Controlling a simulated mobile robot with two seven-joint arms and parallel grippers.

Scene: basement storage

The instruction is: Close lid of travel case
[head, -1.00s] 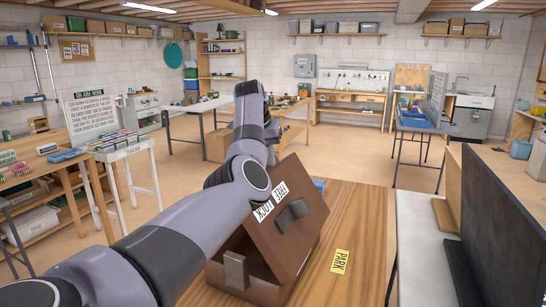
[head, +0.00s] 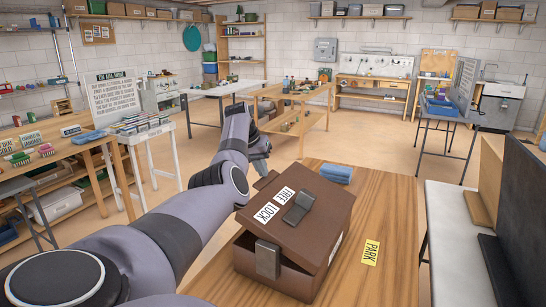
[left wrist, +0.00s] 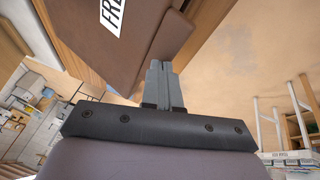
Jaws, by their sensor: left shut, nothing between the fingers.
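The brown travel case stands on the wooden table. Its lid (head: 325,212) carries FREE and LOCK labels and a dark grey latch piece (head: 298,207). The lid leans low over the case body (head: 290,283), with a narrow dark gap along the front, so it looks slightly ajar. A grey block (head: 267,259) is on the body's front. My left gripper (head: 260,147) is beyond the far left corner of the case. In the left wrist view its fingers (left wrist: 168,72) are together and empty, close beside the brown case (left wrist: 110,35); contact cannot be told. My right gripper is not in view.
A yellow PARK label (head: 371,252) lies on the wooden table (head: 390,210) right of the case. A blue folded cloth (head: 336,173) lies behind the case. A dark upright panel (head: 515,215) stands at the right. Open floor lies beyond the table.

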